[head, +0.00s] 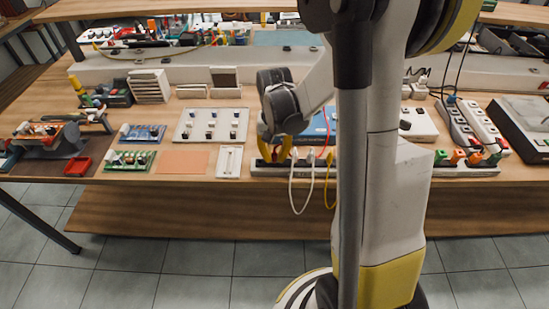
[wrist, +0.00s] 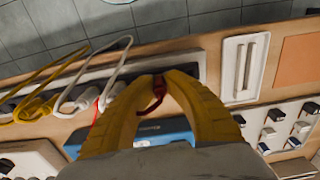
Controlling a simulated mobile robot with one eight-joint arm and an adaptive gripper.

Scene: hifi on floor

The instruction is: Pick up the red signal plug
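The red signal plug (wrist: 158,84) shows in the wrist view between my two yellow fingertips, over the power strip (wrist: 197,66). A short red lead curls back from it toward my palm. My gripper (wrist: 158,80) has its fingers drawn in close on both sides of the plug and appears closed on it. I cannot tell whether the plug is seated in the strip or lifted off. In the head view my gripper (head: 274,158) points down at the left end of the strip (head: 463,171), and the plug is hidden there.
White plugs (wrist: 80,98) and a yellow plug (wrist: 32,110) with looping cords stand on the strip. A blue box (wrist: 155,132) lies under my fingers. A white switch plate (wrist: 243,66) and an orange mat (wrist: 300,62) lie beside the strip. The bench's front edge is close.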

